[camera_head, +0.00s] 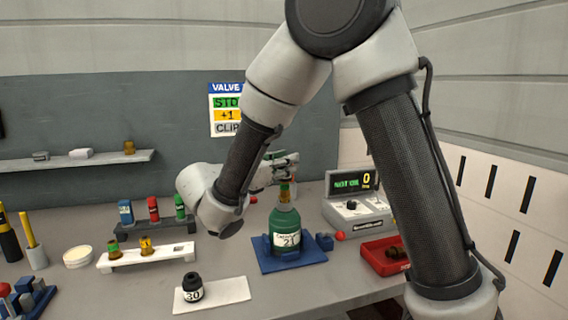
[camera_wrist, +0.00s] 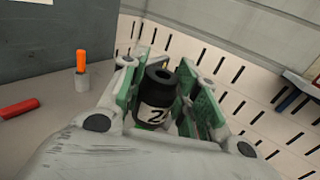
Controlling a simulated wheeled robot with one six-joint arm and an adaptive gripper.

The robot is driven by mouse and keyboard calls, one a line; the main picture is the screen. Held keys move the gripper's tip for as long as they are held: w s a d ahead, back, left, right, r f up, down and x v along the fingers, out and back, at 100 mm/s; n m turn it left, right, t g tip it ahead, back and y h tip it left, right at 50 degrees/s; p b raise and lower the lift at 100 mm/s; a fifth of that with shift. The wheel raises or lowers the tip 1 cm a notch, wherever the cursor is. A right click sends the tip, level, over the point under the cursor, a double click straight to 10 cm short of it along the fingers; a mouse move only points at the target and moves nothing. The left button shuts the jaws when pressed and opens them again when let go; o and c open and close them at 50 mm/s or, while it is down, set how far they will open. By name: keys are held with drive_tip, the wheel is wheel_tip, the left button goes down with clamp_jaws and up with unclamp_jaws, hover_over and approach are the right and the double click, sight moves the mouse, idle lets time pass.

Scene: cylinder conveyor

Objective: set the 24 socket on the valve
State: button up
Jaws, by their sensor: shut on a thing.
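The green gas cylinder (camera_head: 285,226), its label partly readable as 21, stands upright in a blue cradle (camera_head: 262,262). A brass valve (camera_head: 284,194) with a coloured band is at its top. My gripper (camera_head: 284,166) is just above the valve. In the wrist view my gripper (camera_wrist: 165,92) is shut on a black socket (camera_wrist: 158,88). Its white label shows a 2 and part of another digit. The fingers hide the held socket in the head view, so I cannot tell whether it touches the valve.
A black socket marked 30 (camera_head: 192,288) stands on a white mat (camera_head: 235,290). A white rack (camera_head: 130,262) holds two brass valves. A red tray (camera_head: 372,246) and a display box reading NOT ON 0 (camera_head: 352,182) are right of the cylinder. Free table lies between rack and cradle.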

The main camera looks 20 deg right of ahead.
sight(284, 179)
drive_tip(key=shift+f, duration=2.3)
drive_tip(key=o, duration=1.2)
drive_tip(key=shift+r, duration=3)
